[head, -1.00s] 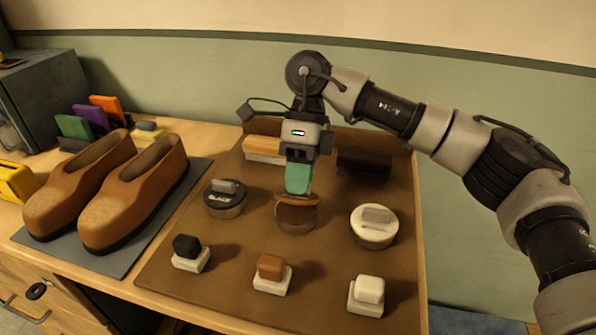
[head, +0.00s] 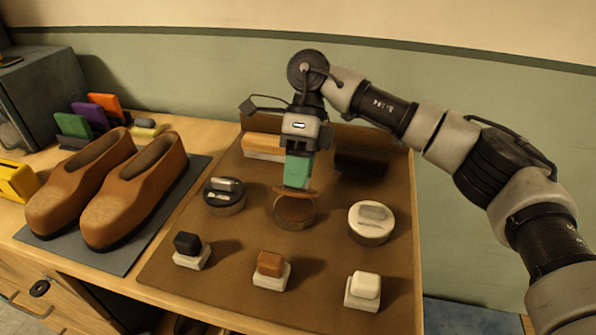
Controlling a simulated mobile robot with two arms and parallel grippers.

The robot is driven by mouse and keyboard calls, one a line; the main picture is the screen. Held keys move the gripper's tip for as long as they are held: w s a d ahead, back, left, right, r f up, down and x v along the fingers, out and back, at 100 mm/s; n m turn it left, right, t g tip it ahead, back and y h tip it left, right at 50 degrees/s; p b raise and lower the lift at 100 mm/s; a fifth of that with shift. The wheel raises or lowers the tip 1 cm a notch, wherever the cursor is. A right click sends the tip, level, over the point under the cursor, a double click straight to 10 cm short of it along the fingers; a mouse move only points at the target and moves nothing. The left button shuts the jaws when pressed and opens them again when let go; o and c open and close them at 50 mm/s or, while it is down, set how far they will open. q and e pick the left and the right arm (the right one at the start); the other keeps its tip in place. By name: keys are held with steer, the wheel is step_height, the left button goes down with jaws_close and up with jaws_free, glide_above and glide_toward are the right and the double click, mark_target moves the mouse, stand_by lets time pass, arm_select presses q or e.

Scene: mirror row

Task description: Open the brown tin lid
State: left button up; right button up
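The brown tin (head: 294,221) stands in the middle of the brown mat, between a black-lidded tin and a white-lidded tin. Its brown lid (head: 309,193) is raised and tilted at the far side of the tin, and the tin's brown inside shows in front of it. My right gripper (head: 296,184) comes down from above with its green fingers at the lid, and it appears shut on it. The fingers hide the lid's handle. My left gripper is out of view.
The black tin (head: 225,200) and white tin (head: 370,226) flank closely. Three small blocks on white bases, including a brown one (head: 270,264), stand in front. Brushes (head: 263,147) lie behind. Brown shoes (head: 135,200) stand on a grey mat (head: 110,256) at left.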

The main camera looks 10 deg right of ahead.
steer(key=shift+o, duration=1)
steer(key=shift+w+r, duration=0.1)
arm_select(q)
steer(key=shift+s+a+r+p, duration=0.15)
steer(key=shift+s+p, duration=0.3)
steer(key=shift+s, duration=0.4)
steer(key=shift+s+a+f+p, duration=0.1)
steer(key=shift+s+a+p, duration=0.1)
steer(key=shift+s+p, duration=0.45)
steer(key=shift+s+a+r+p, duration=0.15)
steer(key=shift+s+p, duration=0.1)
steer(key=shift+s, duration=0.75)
arm_select(e)
steer(key=v, duration=1)
steer(key=shift+w, duration=0.15)
steer(key=shift+d+r, duration=0.15)
